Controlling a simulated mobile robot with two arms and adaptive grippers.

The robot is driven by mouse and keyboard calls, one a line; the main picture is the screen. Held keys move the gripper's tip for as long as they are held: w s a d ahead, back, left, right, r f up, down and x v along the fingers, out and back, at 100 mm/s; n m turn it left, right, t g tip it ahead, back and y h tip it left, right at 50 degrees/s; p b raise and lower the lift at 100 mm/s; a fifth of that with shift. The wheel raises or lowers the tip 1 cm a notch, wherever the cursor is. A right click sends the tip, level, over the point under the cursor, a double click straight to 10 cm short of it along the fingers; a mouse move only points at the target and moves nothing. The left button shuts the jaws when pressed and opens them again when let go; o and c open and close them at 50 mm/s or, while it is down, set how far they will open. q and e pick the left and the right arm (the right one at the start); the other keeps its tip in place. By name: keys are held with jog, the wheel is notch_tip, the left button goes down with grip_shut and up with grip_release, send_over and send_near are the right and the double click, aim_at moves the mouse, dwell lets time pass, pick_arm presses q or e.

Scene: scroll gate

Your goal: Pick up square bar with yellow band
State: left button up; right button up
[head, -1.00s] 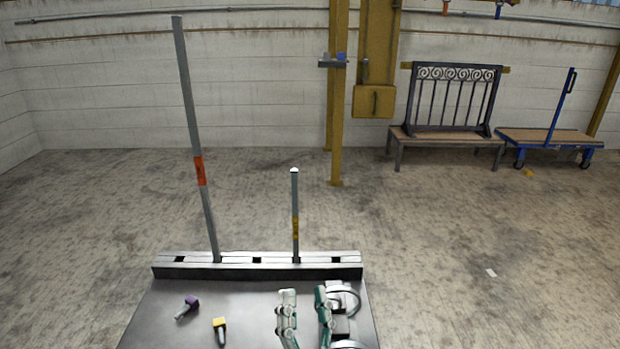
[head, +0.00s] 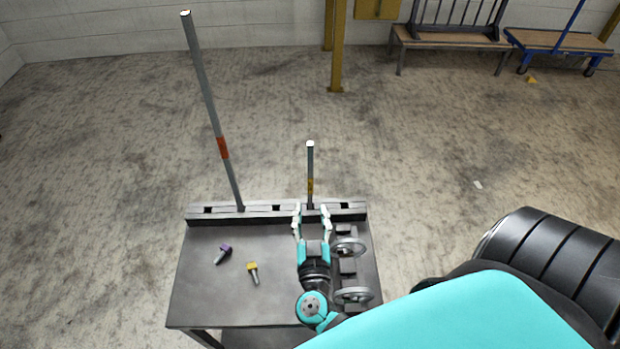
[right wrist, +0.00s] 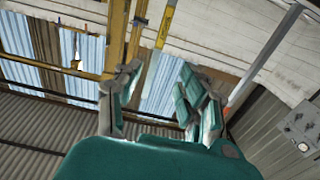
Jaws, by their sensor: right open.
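The square bar with the yellow band (head: 310,160) stands upright in a slotted rack (head: 262,215) at the table's back edge. It is the shorter of two bars, with its yellow band low down. My right gripper (head: 311,208) is open and empty in front of the bar, its fingers pointing toward the rack. In the picture the bar rises from between the fingertips, but contact is not visible. In the right wrist view the yellow-banded bar (right wrist: 166,25) shows beyond the open fingers (right wrist: 160,70). My left gripper is out of view.
A taller bar with an orange band (head: 208,95) stands in the rack to the left. Round metal wheels (head: 350,248) sit right of my gripper.

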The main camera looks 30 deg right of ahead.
aim_at(310, 177)
jog(key=x, duration=0.7)
jog(key=shift+p, duration=0.3)
jog(key=shift+x, duration=2.7)
jog(key=shift+s+r, duration=0.1)
jog(key=shift+c, duration=0.5)
grip_shut()
jog(key=shift+r, duration=0.1)
